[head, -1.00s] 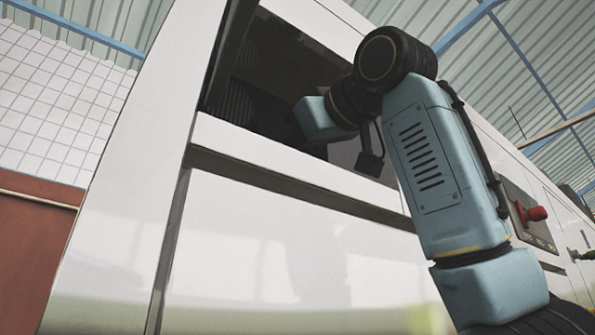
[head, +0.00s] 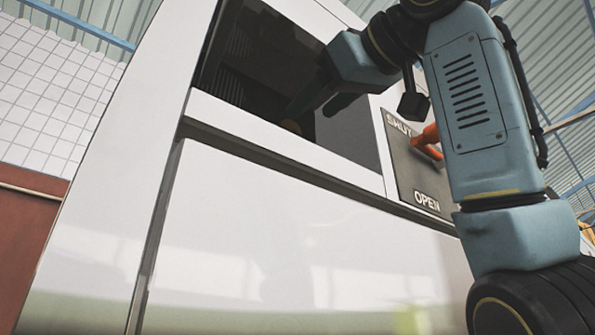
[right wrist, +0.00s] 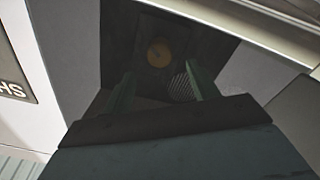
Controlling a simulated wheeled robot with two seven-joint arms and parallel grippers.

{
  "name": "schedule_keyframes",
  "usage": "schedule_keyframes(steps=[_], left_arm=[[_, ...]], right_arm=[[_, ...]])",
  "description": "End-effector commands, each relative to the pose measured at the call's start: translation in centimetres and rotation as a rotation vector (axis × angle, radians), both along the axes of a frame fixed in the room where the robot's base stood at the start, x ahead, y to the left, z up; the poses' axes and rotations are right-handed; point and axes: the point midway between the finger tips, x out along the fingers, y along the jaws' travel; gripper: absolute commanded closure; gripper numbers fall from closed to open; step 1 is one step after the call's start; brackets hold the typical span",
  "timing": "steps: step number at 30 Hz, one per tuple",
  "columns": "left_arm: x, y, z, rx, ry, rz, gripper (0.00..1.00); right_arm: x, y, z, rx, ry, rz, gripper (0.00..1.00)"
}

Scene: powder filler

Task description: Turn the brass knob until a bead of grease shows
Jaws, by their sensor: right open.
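The brass knob (head: 291,126) shows as a small dull orange disc deep in the dark recess in the head view, partly hidden by my gripper. It shows round and face-on in the right wrist view (right wrist: 159,53). My right gripper (head: 308,106) reaches into the recess from the right. In the right wrist view its two greenish fingers (right wrist: 160,72) are spread apart, with the knob beyond and between them, and nothing is held. No grease bead can be made out. My left gripper is not in view.
The recess is framed by a white sill (head: 270,135) below and white panels around it. Right of the opening is a grey plate marked SHUT and OPEN (head: 418,175) with an orange lever (head: 428,141), close behind my right arm.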

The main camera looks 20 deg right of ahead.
Motion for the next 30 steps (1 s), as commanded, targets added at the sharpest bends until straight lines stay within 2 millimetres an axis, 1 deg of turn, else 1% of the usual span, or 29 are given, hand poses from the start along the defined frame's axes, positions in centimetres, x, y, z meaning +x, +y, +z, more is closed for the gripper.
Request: schedule_keyframes(steps=[1, 3, 6, 9, 14, 30], left_arm=[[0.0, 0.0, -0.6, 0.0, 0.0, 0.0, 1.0], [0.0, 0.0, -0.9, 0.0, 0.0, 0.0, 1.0], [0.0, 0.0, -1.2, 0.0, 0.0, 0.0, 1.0], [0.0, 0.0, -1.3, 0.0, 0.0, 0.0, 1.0], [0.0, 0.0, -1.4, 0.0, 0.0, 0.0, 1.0], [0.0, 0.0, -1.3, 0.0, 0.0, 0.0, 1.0]], right_arm=[[-1.1, -0.4, -0.2, 0.001, -0.003, -0.001, 0.41], [-2.3, -0.8, -0.2, 0.002, -0.002, 0.0, 0.41], [-3.5, -1.2, -0.1, 0.001, -0.001, 0.0, 0.41], [-4.3, -1.5, -0.1, 0.0, 0.0, 0.001, 0.41], [-4.7, -1.6, 0.0, 0.001, 0.002, 0.0, 0.41], [-4.6, -1.6, 0.0, 0.0, 0.001, 0.0, 0.41]])
